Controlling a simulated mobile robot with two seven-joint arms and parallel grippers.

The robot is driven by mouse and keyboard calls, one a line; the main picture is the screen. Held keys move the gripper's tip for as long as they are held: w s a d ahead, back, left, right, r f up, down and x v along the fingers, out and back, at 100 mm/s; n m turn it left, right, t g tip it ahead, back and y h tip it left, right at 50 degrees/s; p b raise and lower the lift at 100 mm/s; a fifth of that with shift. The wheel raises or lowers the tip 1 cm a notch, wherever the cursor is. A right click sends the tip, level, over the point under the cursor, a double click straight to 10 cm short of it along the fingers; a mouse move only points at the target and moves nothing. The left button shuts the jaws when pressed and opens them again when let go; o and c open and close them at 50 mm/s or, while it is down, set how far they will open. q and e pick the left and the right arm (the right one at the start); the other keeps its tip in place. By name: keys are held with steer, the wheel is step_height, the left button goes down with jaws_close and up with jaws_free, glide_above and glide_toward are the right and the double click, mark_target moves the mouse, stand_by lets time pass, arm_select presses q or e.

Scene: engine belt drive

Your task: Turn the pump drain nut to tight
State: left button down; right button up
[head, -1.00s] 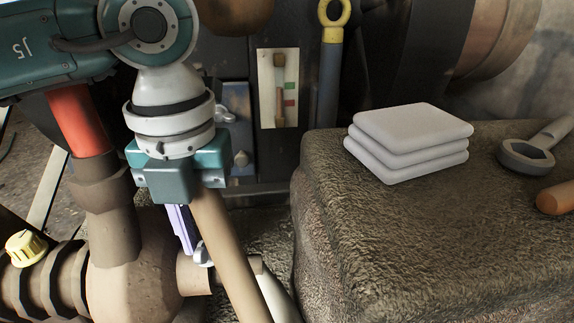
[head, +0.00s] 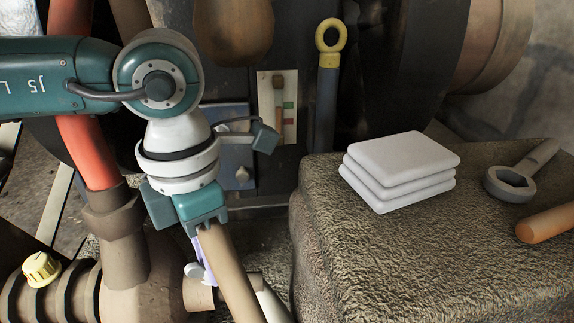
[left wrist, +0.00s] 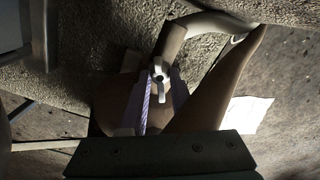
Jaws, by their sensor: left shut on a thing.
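The pump drain nut is a small pale winged nut (left wrist: 158,72) beside the brown pump body's outlet stub (left wrist: 171,40) in the left wrist view. In the head view a pale part of it (head: 192,270) shows beside the stub. My left gripper (left wrist: 160,92) has lavender fingers on both sides of the nut and is shut on it. In the head view the gripper (head: 206,262) points down at the pump body (head: 150,297), and a tan pipe partly hides the fingers. My right gripper is not in view.
A brown stone-like block at the right carries a grey folded stack (head: 400,170), a ring spanner (head: 512,183) and an orange-handled tool (head: 545,224). A yellow knob (head: 40,268) is at lower left. A red hose (head: 88,150) and tan pipe (head: 232,275) crowd my left arm.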

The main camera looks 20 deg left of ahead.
arm_select(q)
steer(key=m+p, duration=0.1)
steer(key=m, duration=0.4)
steer(key=shift+m, duration=0.3)
stand_by(0.4)
steer(key=c, duration=0.9)
jaws_free()
step_height(320, 180, up, 10)
steer(key=p, duration=0.6)
